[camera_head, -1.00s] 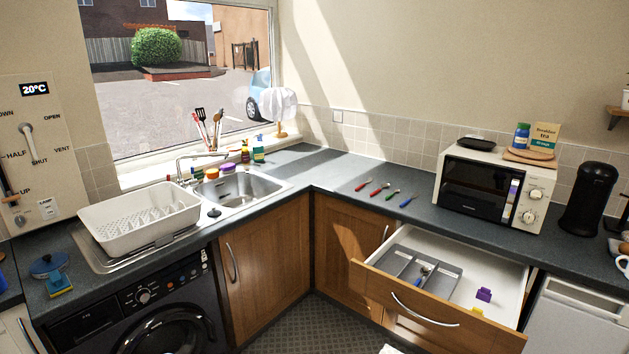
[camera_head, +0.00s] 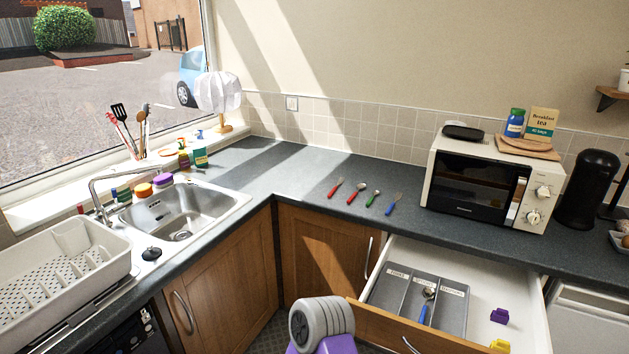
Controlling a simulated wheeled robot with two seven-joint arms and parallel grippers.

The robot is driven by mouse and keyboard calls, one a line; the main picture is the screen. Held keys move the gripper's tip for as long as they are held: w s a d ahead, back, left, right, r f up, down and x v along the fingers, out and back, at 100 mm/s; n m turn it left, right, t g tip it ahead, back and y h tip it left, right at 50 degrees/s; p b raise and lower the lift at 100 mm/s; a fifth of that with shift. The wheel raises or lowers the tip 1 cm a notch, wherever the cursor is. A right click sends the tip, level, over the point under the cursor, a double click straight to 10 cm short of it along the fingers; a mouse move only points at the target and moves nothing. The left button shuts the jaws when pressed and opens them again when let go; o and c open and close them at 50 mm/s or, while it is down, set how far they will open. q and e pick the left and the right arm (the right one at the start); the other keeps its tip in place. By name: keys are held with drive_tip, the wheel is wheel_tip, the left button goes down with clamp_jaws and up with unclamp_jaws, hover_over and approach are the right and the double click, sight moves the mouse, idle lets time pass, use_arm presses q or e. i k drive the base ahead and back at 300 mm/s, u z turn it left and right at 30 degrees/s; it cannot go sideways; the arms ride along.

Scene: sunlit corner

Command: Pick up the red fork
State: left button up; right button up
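Two red-handled pieces of cutlery lie on the dark worktop, left of the microwave. The left one (camera_head: 335,188) and the one beside it (camera_head: 357,192) are small in view, and I cannot tell for sure which is the red fork. A green-handled piece (camera_head: 373,198) and a blue-handled piece (camera_head: 393,204) lie to their right in the same row. No gripper fingers show in view. A grey ridged part with purple below it, seemingly part of my arm, shows at the bottom middle.
The open drawer (camera_head: 530,310) juts out below the worktop, holding a grey cutlery tray (camera_head: 455,307) with a blue-handled spoon (camera_head: 425,303), a purple block (camera_head: 499,315) and a yellow one. The microwave (camera_head: 480,183) stands right. The sink (camera_head: 185,212) is left. Worktop around the cutlery is clear.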

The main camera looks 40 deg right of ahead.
sight(333, 191)
drive_tip(key=z, duration=0.7)
drive_tip(key=i, duration=1.05)
drive_tip(key=u, duration=1.8)
drive_tip(key=k, duration=0.7)
drive_tip(key=z, duration=0.9)
